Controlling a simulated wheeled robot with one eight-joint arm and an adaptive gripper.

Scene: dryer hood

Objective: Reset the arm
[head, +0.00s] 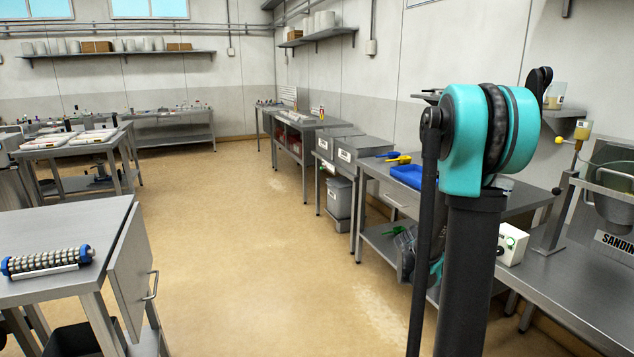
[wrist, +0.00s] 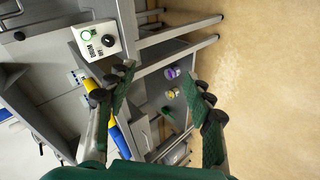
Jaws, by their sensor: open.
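My gripper (wrist: 160,74) shows in the wrist view with its two green-padded fingers spread wide apart. It is open, and nothing is between the fingers. The wrist view looks at the bench side at a tilt, with a white control box (wrist: 95,42) marked DRUM left of the fingers and the floor to the right. In the head view my arm (head: 475,150) rises at the right of centre, with a teal joint at its top. It bends down behind its own upright link, where a dark and teal part (head: 406,252) shows low beside the bench. The fingertips cannot be made out there.
The right-hand bench (head: 400,192) carries a blue tray (head: 407,175) and the white control box (head: 512,244). A steel bowl (head: 612,200) stands at the far right. A table (head: 60,235) with a roller tool (head: 47,261) is at the left. The tan floor (head: 235,220) between is clear.

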